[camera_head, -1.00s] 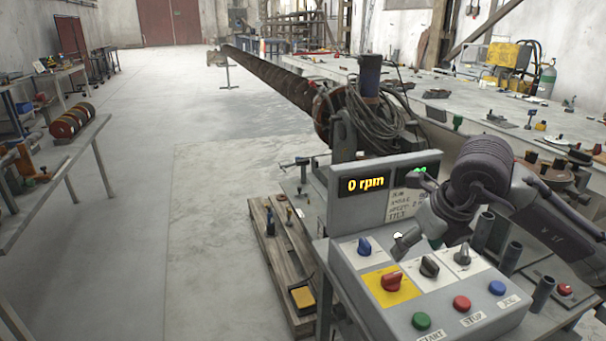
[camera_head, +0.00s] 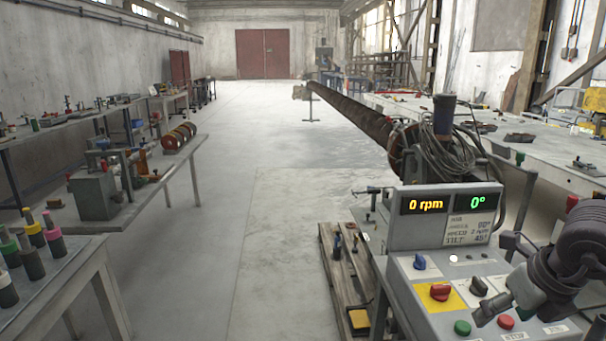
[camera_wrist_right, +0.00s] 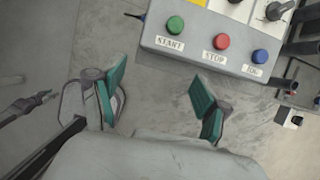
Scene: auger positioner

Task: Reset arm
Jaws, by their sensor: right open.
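The control box (camera_head: 412,292) stands at the lower right of the head view. Its display (camera_head: 446,204) reads 0 rpm and 0°. It carries a blue knob (camera_head: 419,262), a red knob on a yellow plate (camera_head: 440,291) and a black knob (camera_head: 479,286). The long auger (camera_head: 350,105) runs away behind it. My right gripper (camera_wrist_right: 158,98) is open and empty, its green pads apart over bare floor in the wrist view. The START (camera_wrist_right: 176,25), STOP (camera_wrist_right: 222,41) and blue (camera_wrist_right: 260,56) buttons lie beyond the fingertips. My left gripper is out of view.
Workbenches with tools (camera_head: 170,160) line the left side. A wooden pallet (camera_head: 338,272) lies on the floor left of the control box. A long table (camera_head: 480,110) stands at the back right. The middle floor (camera_head: 265,200) is clear.

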